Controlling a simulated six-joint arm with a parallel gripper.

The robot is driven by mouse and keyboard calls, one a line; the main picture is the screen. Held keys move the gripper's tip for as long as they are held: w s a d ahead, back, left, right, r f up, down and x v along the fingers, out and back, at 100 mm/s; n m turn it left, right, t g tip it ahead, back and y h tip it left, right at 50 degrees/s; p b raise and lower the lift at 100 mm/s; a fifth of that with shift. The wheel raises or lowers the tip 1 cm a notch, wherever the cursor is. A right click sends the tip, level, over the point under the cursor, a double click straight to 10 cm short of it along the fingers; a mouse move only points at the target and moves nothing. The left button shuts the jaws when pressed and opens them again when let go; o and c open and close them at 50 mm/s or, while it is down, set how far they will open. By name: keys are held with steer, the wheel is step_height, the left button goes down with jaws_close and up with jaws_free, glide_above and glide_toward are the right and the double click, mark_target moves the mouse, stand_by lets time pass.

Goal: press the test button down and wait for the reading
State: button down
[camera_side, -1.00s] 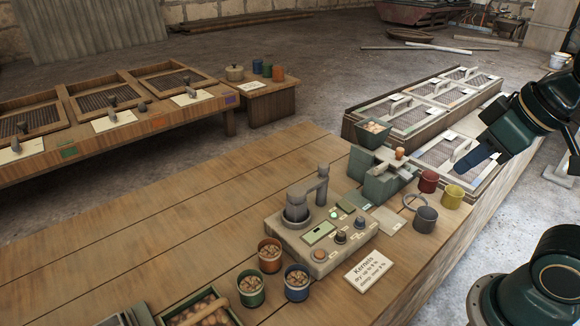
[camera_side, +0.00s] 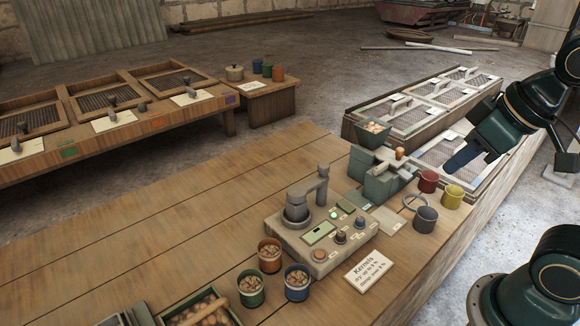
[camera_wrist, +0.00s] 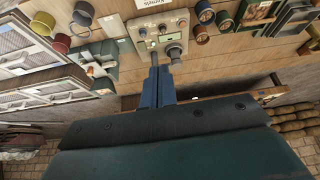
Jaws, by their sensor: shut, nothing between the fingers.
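The tester (camera_side: 285,236) is a pale box on the wooden table, with a small green display (camera_side: 318,233), a lit green round spot (camera_side: 335,213), dark knobs (camera_side: 341,237) and an orange-brown round button (camera_side: 320,254) at its front corner. Its labels are too small to read, so I cannot tell which control is the test button. A grey cup with an arm (camera_side: 297,212) stands on its back. My gripper (camera_side: 450,169) is shut and empty, in the air to the right of the tester, touching nothing. In the wrist view the shut blue fingers (camera_wrist: 161,68) point towards the tester (camera_wrist: 150,24).
A green-grey cracker-like device (camera_side: 378,180) with a hopper (camera_side: 372,132) stands between gripper and tester. Red (camera_side: 428,181), yellow (camera_side: 452,196) and grey (camera_side: 425,219) cups are nearby. Nut-filled cups (camera_side: 270,256) and a sign (camera_side: 369,269) sit near the tester's front. Table left is clear.

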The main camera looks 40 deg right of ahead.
steer(key=w+a+f+n+g+y, duration=0.2)
steer(key=w+a+f+n+y, duration=0.15)
steer(key=w+f, duration=0.5)
steer(key=y, duration=0.5)
glide_above(325, 253)
step_height(325, 253, down, 11)
steer(key=shift+w, duration=0.15)
steer(key=shift+f, duration=0.2)
steer(key=shift+f, duration=4.3)
steer(key=shift+f, duration=0.15)
steer(key=shift+f, duration=0.25)
